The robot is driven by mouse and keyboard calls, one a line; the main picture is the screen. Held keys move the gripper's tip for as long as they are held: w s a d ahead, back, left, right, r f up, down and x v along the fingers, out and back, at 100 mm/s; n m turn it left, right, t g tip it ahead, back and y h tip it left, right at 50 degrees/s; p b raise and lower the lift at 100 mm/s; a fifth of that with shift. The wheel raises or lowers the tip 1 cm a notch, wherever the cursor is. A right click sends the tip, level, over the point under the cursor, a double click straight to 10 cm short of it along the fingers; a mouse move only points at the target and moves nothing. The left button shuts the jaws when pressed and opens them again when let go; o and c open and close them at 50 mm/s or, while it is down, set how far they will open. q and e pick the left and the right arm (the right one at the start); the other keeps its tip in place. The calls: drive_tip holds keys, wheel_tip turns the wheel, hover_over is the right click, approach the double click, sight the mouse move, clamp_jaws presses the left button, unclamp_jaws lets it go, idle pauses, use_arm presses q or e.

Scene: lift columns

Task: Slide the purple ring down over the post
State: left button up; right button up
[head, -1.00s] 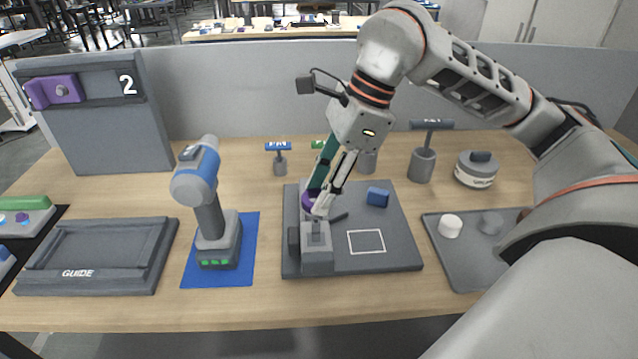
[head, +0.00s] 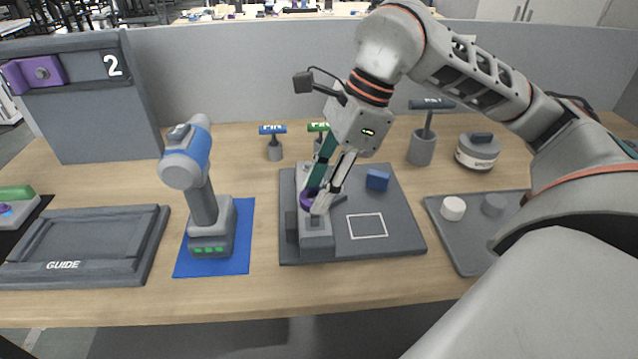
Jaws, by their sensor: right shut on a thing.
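The purple ring (head: 306,201) is between the fingertips of my right gripper (head: 321,203), which is shut on it. The gripper points down over the grey fixture (head: 316,245) on the dark grey board (head: 385,238). The fingers hide much of the ring and whatever is directly under and behind it. I cannot tell whether the ring is around a post or just above it. My left gripper is not in view.
A blue-grey power tool (head: 205,190) stands on a blue mat (head: 242,262) to the left. A guide tray (head: 130,270) is farther left. A tray with round pieces (head: 452,240) and a round tin (head: 478,152) are at right.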

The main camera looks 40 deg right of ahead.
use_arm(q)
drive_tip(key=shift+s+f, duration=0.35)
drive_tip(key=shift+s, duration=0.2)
use_arm(e)
drive_tip(key=shift+f, duration=0.1)
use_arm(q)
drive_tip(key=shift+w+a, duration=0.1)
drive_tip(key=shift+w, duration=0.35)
use_arm(e)
drive_tip(key=shift+f, duration=0.5)
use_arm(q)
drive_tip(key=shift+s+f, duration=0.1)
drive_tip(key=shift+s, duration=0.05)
use_arm(e)
drive_tip(key=shift+f+b, duration=0.3)
drive_tip(key=shift+b, duration=0.05)
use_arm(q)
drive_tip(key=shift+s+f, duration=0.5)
use_arm(e)
drive_tip(key=shift+f, duration=0.15)
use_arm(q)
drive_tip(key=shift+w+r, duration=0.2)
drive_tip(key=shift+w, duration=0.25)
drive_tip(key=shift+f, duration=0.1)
use_arm(e)
drive_tip(key=shift+f, duration=0.15)
